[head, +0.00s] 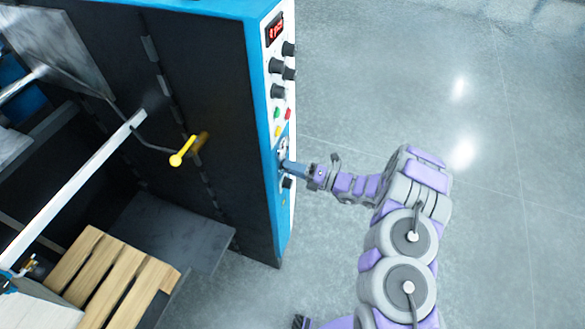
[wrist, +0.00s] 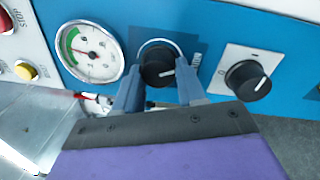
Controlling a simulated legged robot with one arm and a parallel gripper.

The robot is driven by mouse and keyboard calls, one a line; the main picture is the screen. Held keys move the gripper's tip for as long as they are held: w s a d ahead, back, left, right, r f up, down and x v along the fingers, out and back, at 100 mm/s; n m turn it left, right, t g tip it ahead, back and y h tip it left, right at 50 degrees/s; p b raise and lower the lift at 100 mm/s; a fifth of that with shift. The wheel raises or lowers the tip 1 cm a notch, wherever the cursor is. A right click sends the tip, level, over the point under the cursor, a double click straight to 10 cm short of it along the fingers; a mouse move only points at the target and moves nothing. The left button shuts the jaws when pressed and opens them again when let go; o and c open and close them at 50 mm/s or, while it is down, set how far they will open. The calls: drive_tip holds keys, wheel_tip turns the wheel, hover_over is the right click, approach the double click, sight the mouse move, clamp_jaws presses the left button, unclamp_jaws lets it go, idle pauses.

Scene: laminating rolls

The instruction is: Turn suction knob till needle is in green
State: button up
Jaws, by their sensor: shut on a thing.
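The suction knob (wrist: 157,68) is a round black knob with a white pointer line, on a blue panel. My gripper (wrist: 160,75) is shut on it, one blue-grey finger on each side. The pointer line slants to the right, slightly upward. The round white gauge (wrist: 100,68) is left of the knob, with a green arc on its left side. In the head view my gripper (head: 288,167) reaches the panel's lower part from the right and hides the knob.
A second black knob (wrist: 250,80) on a white plate is close to the right finger. A yellow button (wrist: 25,70) and red buttons are on the left. The machine (head: 200,100) has a yellow-ended lever (head: 177,159). The floor on the right is clear.

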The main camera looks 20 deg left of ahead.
drive_tip(key=shift+w+d, duration=0.1)
drive_tip(key=shift+w, duration=0.1)
drive_tip(key=o, duration=0.9)
drive_tip(key=shift+w+f, duration=0.1)
drive_tip(key=shift+w, duration=0.05)
drive_tip(key=shift+o, duration=0.8)
drive_tip(key=shift+s, duration=0.2)
drive_tip(key=s+d+f+p, duration=0.1)
drive_tip(key=d, duration=1.6)
drive_tip(key=shift+d, duration=0.15)
drive_tip(key=shift+s, duration=0.1)
